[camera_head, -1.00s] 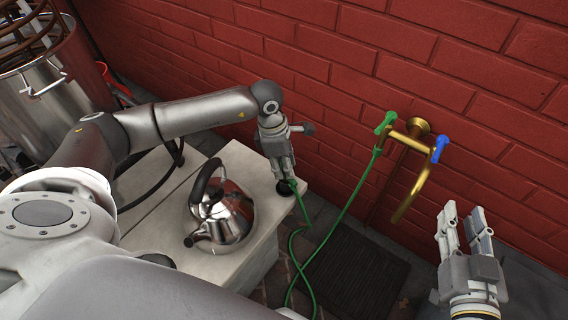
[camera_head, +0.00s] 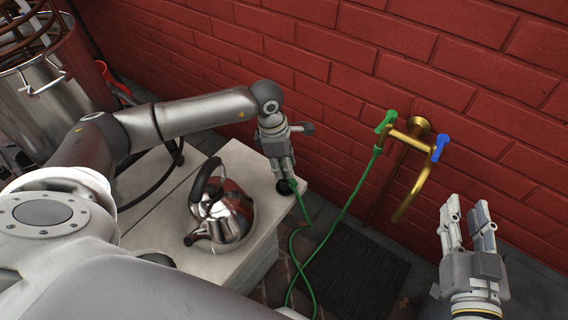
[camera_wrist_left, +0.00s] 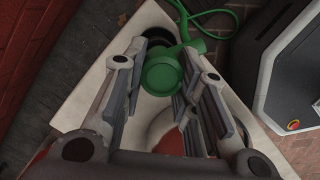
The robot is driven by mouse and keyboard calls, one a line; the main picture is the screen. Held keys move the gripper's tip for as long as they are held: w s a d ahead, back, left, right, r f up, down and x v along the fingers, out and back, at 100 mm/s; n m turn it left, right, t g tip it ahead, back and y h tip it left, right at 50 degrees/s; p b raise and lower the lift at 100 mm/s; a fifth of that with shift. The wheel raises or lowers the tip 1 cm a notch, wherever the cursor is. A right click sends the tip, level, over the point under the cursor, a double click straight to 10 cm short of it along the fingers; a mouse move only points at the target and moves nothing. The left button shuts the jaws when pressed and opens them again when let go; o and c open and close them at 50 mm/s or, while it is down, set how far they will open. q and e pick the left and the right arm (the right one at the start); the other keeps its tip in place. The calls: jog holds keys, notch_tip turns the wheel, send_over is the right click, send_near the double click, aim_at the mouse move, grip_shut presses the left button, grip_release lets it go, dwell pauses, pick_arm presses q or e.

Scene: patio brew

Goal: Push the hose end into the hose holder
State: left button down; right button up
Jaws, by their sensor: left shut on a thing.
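The green hose end (camera_wrist_left: 162,73) sits between the fingers of my left gripper (camera_wrist_left: 168,92), which is shut on it. In the head view my left gripper (camera_head: 284,178) points down at the far right corner of the pale bench top, and the hose end (camera_head: 293,184) shows only as a bit of green at the fingertips. A dark round piece, seemingly the hose holder (camera_head: 282,188), is right under the fingertips, mostly covered. I cannot tell how deep the hose end sits in it. My right gripper (camera_head: 466,212) is open and empty at the lower right.
A steel kettle (camera_head: 226,212) stands on the bench (camera_head: 140,225) left of my left gripper. A dark mat (camera_head: 362,270) lies on the floor.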

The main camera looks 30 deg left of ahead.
pick_arm(q)
jog(key=c, duration=1.1)
grip_release()
jog(key=shift+r, duration=0.2)
jog(key=r, duration=0.3)
jog(key=a+r, duration=0.1)
jog(key=r, duration=0.3)
jog(key=a+r, duration=0.1)
jog(key=r, duration=0.3)
jog(key=shift+s+r, duration=0.25)
jog(key=shift+s, duration=0.15)
